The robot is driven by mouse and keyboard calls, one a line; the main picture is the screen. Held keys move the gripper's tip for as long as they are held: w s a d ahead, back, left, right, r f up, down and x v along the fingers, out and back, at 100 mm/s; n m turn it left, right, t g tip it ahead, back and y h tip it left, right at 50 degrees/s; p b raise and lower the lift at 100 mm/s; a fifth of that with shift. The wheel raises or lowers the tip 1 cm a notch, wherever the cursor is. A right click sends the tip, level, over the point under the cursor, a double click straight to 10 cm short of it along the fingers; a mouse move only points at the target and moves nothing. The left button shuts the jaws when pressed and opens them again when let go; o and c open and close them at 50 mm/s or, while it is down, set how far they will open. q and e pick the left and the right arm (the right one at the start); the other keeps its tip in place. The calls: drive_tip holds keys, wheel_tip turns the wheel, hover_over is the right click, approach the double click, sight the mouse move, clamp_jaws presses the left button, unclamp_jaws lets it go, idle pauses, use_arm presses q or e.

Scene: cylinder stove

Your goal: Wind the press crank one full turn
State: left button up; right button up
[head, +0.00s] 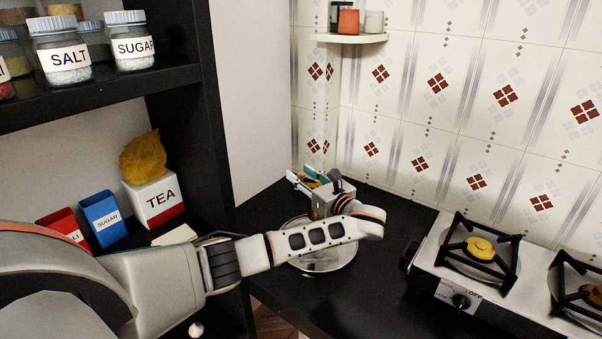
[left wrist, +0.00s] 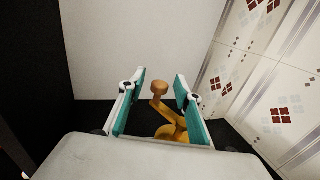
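The press crank shows in the left wrist view as an orange-yellow arm with a round knob (left wrist: 160,88) and a wider hub (left wrist: 172,133) below it. My left gripper (left wrist: 160,76) is open, with one teal-lined finger on each side of the knob. Gaps show between the knob and both fingers. In the head view my left gripper (head: 312,174) is at the back of the black counter, and its wrist hides most of the crank and press. A round shiny plate (head: 325,263) lies under my forearm. My right gripper is not in view.
A two-burner stove (head: 430,262) stands on the counter at the right. A black shelf (head: 110,96) with jars and a TEA box (head: 158,199) is at the left. A tiled wall and a small corner shelf (head: 350,38) are behind. Counter between plate and stove is clear.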

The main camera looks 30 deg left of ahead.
use_arm(q)
drive_tip(key=shift+w+a, duration=0.2)
drive_tip(key=shift+a, duration=0.15)
clamp_jaws()
drive_tip(key=shift+t, duration=0.3)
drive_tip(key=m+t, duration=0.1)
drive_tip(key=m+t+h, duration=0.1)
drive_tip(key=w+m+t+h, duration=0.1)
drive_tip(key=shift+w+a, duration=0.1)
drive_tip(key=shift+a, duration=0.15)
drive_tip(key=shift+w+d+f+m+t+h, duration=0.15)
drive_tip(key=shift+w+m+t+h, duration=0.45)
drive_tip(key=shift+m+t+h, duration=0.95)
drive_tip(key=shift+w+d+r+m+t+h, duration=0.15)
drive_tip(key=shift+w+m+t+h, duration=0.65)
drive_tip(key=shift+h, duration=1.2)
drive_tip(key=shift+w+d+f+m+t+h, duration=0.15)
drive_tip(key=shift+w+m+t+h, duration=0.25)
drive_tip(key=shift+m+t+h, duration=1.1)
drive_tip(key=shift+d+m+g+h, duration=0.1)
drive_tip(key=shift+m+g+h, duration=0.15)
drive_tip(key=shift+h, duration=0.1)
